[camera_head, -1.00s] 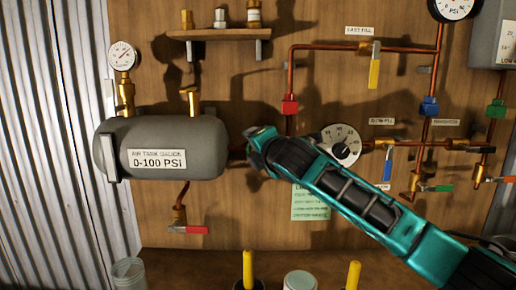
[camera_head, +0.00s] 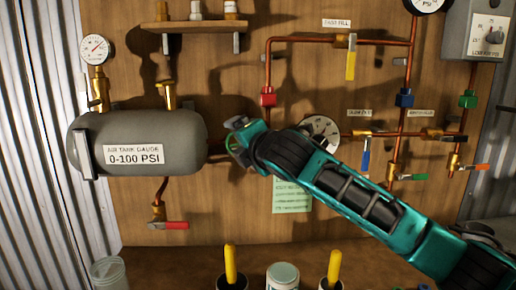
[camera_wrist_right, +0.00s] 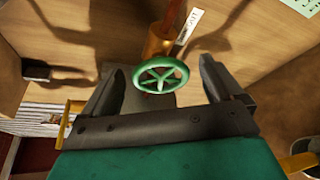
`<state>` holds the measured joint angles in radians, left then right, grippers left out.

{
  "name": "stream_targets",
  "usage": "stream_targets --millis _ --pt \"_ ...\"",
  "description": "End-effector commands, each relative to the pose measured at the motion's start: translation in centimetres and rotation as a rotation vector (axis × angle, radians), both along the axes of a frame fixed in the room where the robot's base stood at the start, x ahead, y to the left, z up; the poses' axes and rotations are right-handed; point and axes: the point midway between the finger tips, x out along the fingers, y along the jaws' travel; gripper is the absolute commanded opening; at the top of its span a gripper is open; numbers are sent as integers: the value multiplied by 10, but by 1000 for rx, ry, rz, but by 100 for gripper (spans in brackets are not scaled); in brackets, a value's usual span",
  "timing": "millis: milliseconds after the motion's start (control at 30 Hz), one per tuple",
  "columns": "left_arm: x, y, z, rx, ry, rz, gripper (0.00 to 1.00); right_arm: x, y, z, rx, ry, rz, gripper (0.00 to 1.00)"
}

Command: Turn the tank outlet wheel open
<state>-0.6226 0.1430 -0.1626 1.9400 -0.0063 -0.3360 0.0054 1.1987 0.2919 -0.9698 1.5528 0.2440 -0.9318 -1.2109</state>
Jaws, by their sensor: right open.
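The tank outlet wheel (camera_wrist_right: 161,75) is a small green spoked handwheel on a copper-coloured fitting, seen in the right wrist view. My right gripper (camera_wrist_right: 159,82) is open, with one dark finger on each side of the wheel. Gaps show between the fingers and the rim, and I cannot tell whether the fingertips reach its depth. In the head view my right gripper (camera_head: 237,138) is just right of the grey air tank (camera_head: 185,148), at its outlet pipe, and largely hides the wheel. My left gripper is not in view.
A white round dial (camera_head: 321,128) sits behind my right arm. Copper pipes with a yellow lever (camera_head: 351,62) and a blue lever (camera_head: 366,158) run to the right. A red-handled drain valve (camera_head: 170,225) hangs under the tank. Yellow-handled tools (camera_head: 230,262) stand below.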

Motion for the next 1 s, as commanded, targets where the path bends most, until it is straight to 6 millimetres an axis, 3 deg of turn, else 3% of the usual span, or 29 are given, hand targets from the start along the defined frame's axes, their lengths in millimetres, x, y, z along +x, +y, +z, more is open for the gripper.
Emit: stream_targets --millis 300,500,1000 --pt "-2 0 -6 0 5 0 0 -50 -18 9 0 -1 0 93" --pt "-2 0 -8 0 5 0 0 -71 -26 13 0 0 0 93" --pt "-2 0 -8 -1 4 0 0 -79 -29 14 2 3 -1 93"
